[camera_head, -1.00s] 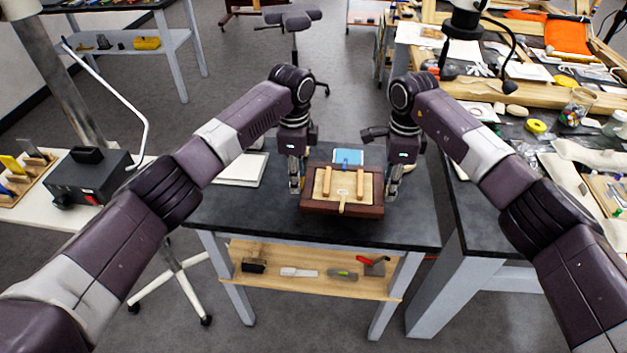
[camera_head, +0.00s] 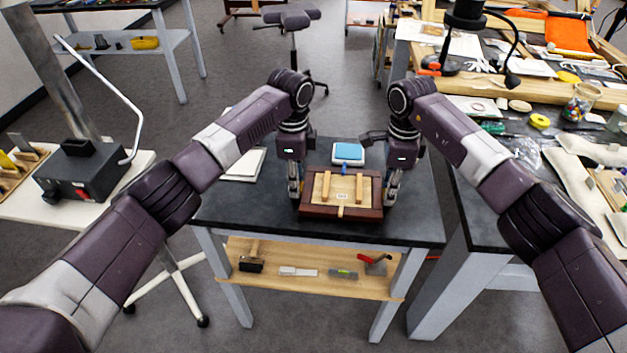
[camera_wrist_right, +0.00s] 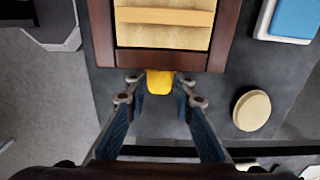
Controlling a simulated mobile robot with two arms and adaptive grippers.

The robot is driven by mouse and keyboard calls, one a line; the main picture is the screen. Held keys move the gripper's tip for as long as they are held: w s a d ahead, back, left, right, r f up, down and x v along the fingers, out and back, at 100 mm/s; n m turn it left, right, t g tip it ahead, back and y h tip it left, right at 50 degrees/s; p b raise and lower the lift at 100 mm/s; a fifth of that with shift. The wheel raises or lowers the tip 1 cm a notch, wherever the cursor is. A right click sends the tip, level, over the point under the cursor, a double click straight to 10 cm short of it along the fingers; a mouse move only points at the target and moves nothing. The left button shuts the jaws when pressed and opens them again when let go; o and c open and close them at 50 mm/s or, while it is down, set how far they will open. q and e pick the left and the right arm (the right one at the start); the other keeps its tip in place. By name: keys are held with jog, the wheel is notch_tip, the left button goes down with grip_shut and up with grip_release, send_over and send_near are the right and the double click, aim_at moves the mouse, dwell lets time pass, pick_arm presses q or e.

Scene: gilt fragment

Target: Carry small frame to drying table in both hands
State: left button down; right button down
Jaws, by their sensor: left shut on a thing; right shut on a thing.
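The small frame (camera_head: 311,207) has a dark red-brown wooden border, a pale inner panel with two light wooden bars, and a small label. It lies flat over the dark-topped table (camera_head: 235,210); I cannot tell whether it touches the top. My left gripper (camera_head: 296,200) is shut at its left side, the fingertips partly hidden. My right gripper (camera_head: 390,198) is shut at its right side. In the right wrist view, a yellow tab (camera_wrist_right: 160,82) on the frame's edge (camera_wrist_right: 103,40) sits between the right gripper's fingers (camera_wrist_right: 162,98).
A blue-and-white pad (camera_head: 348,153) lies behind the frame, and a pale round disc (camera_wrist_right: 252,110) shows beside the right gripper. White sheets (camera_head: 243,165) lie at the table's left. A cluttered bench (camera_head: 540,110) stands right. The lower shelf (camera_head: 310,283) holds several tools.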

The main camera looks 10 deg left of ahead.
pick_arm(q)
jog(key=shift+f+b, duration=0.5)
jog(key=shift+f, duration=0.2)
pick_arm(e)
jog(key=shift+f, duration=0.7)
pick_arm(q)
jog(key=c, duration=1.7)
grip_release()
jog(key=shift+r, duration=0.15)
pick_arm(e)
jog(key=c, duration=1.7)
grip_release()
jog(key=shift+r, duration=0.2)
pick_arm(q)
jog(key=shift+o, duration=0.2)
pick_arm(e)
jog(key=shift+o, duration=0.2)
pick_arm(q)
jog(key=shift+r, duration=0.15)
notch_tip(320, 180, up, 12)
pick_arm(e)
notch_tip(320, 180, up, 12)
pick_arm(q)
jog(key=shift+f, duration=0.2)
